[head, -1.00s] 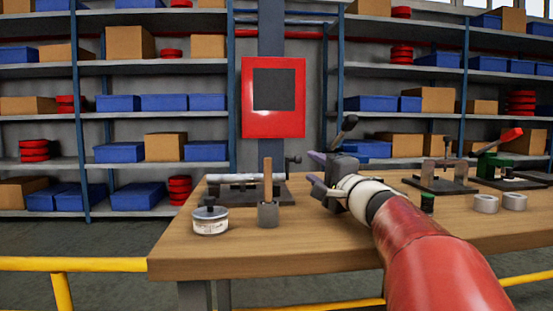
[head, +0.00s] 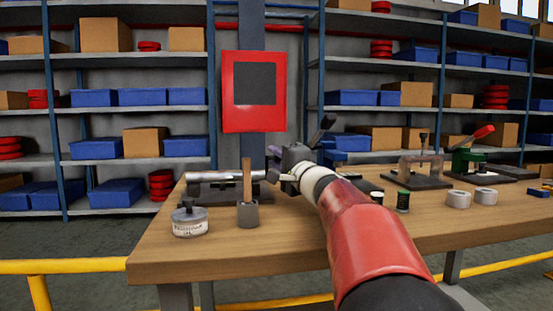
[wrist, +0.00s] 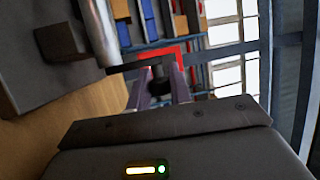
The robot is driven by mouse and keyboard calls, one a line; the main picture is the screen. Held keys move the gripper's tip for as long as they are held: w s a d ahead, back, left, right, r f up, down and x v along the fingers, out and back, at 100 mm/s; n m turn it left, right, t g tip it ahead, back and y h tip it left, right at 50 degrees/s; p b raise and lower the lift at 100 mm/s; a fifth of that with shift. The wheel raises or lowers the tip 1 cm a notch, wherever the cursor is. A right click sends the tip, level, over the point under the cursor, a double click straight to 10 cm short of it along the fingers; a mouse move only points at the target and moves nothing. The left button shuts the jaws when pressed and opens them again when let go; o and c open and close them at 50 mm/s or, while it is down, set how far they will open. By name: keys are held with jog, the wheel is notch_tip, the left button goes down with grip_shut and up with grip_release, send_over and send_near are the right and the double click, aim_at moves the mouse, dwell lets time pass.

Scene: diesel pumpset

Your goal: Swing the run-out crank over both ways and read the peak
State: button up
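The run-out fixture (head: 208,177), a grey shaft lying on a dark base, stands at the left back of the bench. Its crank is at the shaft's right end, mostly hidden behind my gripper in the head view. My gripper (head: 281,168) is at that end with its fingers apart. In the wrist view the fingers (wrist: 160,86) stand on either side of a dark knob (wrist: 158,72), which looks like the crank's handle. I cannot tell whether they touch it. The shaft (wrist: 97,32) also shows at upper left there. No dial reading is legible.
A labelled round tin (head: 190,222) and a grey cup (head: 248,215) with a wooden handle stand in front of the fixture on the bench (head: 275,255). Right of my arm are a dark spool (head: 403,201), two grey rings (head: 472,197) and other fixtures.

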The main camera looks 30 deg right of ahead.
grip_shut()
jog(key=shift+r+p, duration=0.15)
jog(key=shift+p, duration=0.3)
jog(key=shift+w+r+m+g+p, duration=0.25)
jog(key=shift+g+p, duration=0.25)
jog(key=shift+p, duration=0.65)
jog(key=g+p, duration=0.1)
jog(key=p, duration=0.1)
jog(key=w+m+g+p, duration=0.1)
jog(key=f+g+p, duration=0.1)
jog(key=g+p, duration=0.1)
jog(key=shift+w+d+m+h+p, duration=0.25)
jog(key=shift+d+m+h+p, duration=0.05)
jog(key=shift+m+p, duration=0.05)
jog(key=shift+w+d+f+m+g, duration=0.1)
jog(key=shift+w+f+m+g, duration=0.15)
jog(key=shift+g, duration=0.55)
jog(key=shift+w+d+f+m+g, duration=0.15)
jog(key=shift+w+f+g, duration=0.1)
jog(key=shift+g, duration=0.55)
jog(key=shift+a, duration=0.1)
